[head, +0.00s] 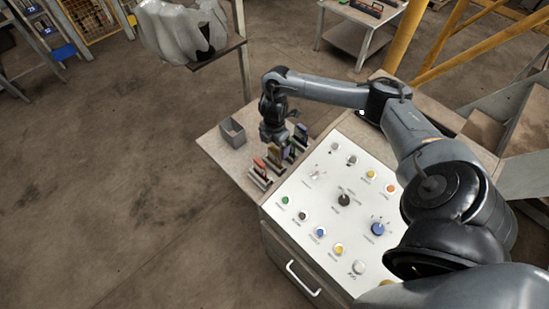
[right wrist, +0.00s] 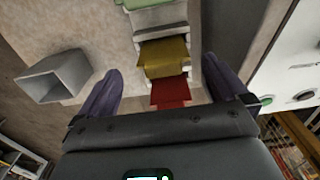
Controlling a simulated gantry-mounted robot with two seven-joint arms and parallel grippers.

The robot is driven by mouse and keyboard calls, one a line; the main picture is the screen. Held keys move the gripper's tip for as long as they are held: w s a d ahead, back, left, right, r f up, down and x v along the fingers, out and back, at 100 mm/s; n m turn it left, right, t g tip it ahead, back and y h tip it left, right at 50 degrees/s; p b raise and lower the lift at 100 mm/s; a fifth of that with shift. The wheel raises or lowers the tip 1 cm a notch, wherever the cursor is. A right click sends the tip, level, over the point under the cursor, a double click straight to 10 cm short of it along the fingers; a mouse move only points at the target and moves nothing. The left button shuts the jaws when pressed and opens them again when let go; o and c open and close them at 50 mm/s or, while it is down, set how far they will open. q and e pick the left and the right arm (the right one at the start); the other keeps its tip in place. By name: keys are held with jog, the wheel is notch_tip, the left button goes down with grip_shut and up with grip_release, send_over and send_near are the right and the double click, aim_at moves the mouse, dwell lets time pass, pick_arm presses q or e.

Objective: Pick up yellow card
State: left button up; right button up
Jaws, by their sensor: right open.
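The yellow card (right wrist: 165,60) stands in a pale holder in the right wrist view, between a red card (right wrist: 170,92) and a green card (right wrist: 138,4). My right gripper (right wrist: 162,70) is open, with one dark finger on each side of the card row; the yellow card lies between and slightly beyond the fingertips. I cannot tell the exact height gap. In the head view my right gripper (head: 280,144) is over the row and partly hides the yellow card. The red card (head: 260,165) shows at the near end. My left gripper is not in view.
A grey open box (head: 233,134) stands on the side shelf left of the cards, also in the right wrist view (right wrist: 55,78). The white control panel (head: 318,195) with several buttons and knobs adjoins the row on the right. Shelf surface between box and cards is clear.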

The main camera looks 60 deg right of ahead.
aim_at(274, 149)
jog(key=f, duration=0.3)
jog(key=shift+s+a+f, duration=0.15)
jog(key=shift+a+f, duration=0.05)
jog(key=shift+f+p, duration=0.3)
jog(key=shift+f, duration=0.25)
jog(key=shift+c, duration=0.2)
jog(key=c, duration=1)
jog(key=shift+r, duration=0.1)
